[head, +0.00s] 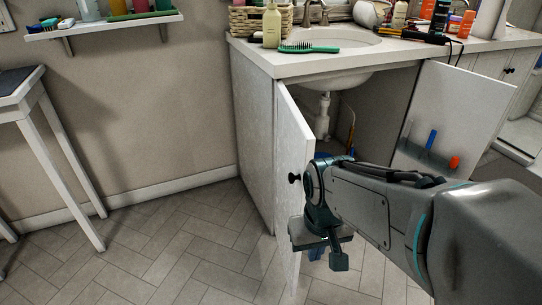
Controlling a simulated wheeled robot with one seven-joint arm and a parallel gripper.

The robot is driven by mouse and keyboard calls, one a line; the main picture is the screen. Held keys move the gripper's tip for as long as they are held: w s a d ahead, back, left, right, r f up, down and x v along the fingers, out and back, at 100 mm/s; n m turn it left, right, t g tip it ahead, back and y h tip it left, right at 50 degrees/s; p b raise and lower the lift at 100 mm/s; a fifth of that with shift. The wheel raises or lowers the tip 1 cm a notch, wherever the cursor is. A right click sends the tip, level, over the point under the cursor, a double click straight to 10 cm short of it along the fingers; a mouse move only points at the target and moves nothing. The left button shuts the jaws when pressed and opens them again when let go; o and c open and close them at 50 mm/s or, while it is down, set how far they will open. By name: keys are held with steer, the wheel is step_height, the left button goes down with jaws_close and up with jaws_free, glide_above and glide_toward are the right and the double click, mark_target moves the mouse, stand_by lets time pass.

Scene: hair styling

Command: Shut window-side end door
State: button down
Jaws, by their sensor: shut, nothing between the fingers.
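The vanity cabinet (252,132) stands under the sink with two doors open. The left door (291,150) is swung out toward me, seen nearly edge-on, with a dark knob (294,178) on its outer side. The right door (462,108) also stands open, its inner face showing. No window is in view, so I cannot tell which door is the window-side one. My gripper (339,261) is shut and empty, low in front of the left door. It hides part of that door's lower half; I cannot tell whether they touch.
Pipes (323,115) show inside the cabinet. Small coloured items hang on the right door. A side table (35,95) stands left; the tiled floor (150,240) between is clear.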

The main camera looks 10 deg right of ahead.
steer(key=w+a+r+n+h+p, duration=0.55)
steer(key=w+r+n+p, duration=0.35)
steer(key=p, duration=0.3)
steer(key=w+a+r+n+h+p, duration=0.4)
steer(key=w+a+r+n+p, duration=0.4)
steer(key=r+p, duration=0.35)
glide_toward(304, 158)
step_height(304, 158, down, 4)
steer(key=d, duration=0.3)
steer(key=shift+w+d+r+n+g+y, duration=0.15)
steer(key=shift+d+n+g+y, duration=0.15)
steer(key=shift+n, duration=0.1)
steer(key=shift+d, duration=0.4)
